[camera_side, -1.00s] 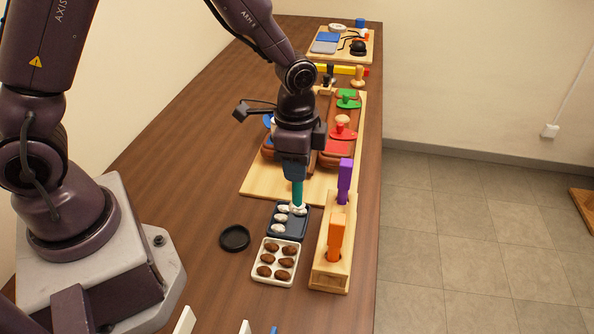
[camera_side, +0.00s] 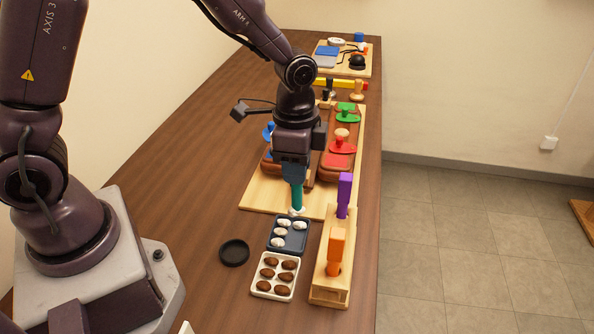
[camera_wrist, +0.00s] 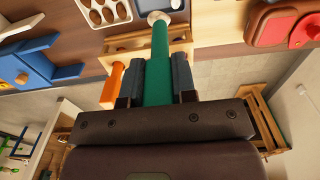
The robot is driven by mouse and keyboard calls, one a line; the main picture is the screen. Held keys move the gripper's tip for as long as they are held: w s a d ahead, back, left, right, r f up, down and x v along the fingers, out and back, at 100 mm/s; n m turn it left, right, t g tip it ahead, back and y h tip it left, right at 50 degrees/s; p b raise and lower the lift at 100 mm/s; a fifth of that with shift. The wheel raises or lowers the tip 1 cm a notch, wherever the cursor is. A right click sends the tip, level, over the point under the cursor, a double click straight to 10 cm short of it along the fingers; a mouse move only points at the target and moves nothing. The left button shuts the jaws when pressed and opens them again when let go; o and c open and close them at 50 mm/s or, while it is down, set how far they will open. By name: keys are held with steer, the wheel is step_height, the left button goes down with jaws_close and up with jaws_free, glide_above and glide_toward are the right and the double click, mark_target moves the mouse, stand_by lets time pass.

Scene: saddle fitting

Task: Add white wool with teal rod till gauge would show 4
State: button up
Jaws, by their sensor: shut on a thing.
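My gripper (camera_side: 293,172) is shut on the teal rod (camera_side: 297,196), which points down. The rod also shows in the wrist view (camera_wrist: 159,45). A tuft of white wool (camera_side: 297,211) sits at the rod's lower tip, and a pale tuft shows there in the wrist view (camera_wrist: 158,17). The tip appears just beyond the far edge of the dark blue tray (camera_side: 291,237), which holds several white wool pieces. Beyond is a brown saddle (camera_side: 327,174) with red (camera_side: 342,147), green (camera_side: 347,115) and blue (camera_side: 269,132) knobbed parts, partly hidden by my gripper. I cannot make out a gauge reading.
A wooden rack (camera_side: 329,292) holds an orange tool (camera_side: 335,250) and a purple tool (camera_side: 344,192) at the right. A white tray (camera_side: 257,287) of several brown pieces and a black round dish (camera_side: 234,253) stand nearer. The table's left side is clear.

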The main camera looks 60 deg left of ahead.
step_height(320, 180, up, 10)
steer(key=shift+f, duration=0.2)
steer(key=w+a+n, duration=0.3)
steer(key=w+a, duration=0.3)
steer(key=a, duration=0.6)
steer(key=w+a+n, duration=0.3)
steer(key=w+a, duration=0.3)
steer(key=a, duration=0.6)
step_height(320, 180, down, 10)
steer(key=shift+s+f, duration=0.25)
steer(key=shift+d+f, duration=0.1)
steer(key=shift+f, duration=1.7)
stand_by(0.4)
steer(key=shift+r, duration=0.1)
step_height(320, 180, up, 8)
stand_by(0.9)
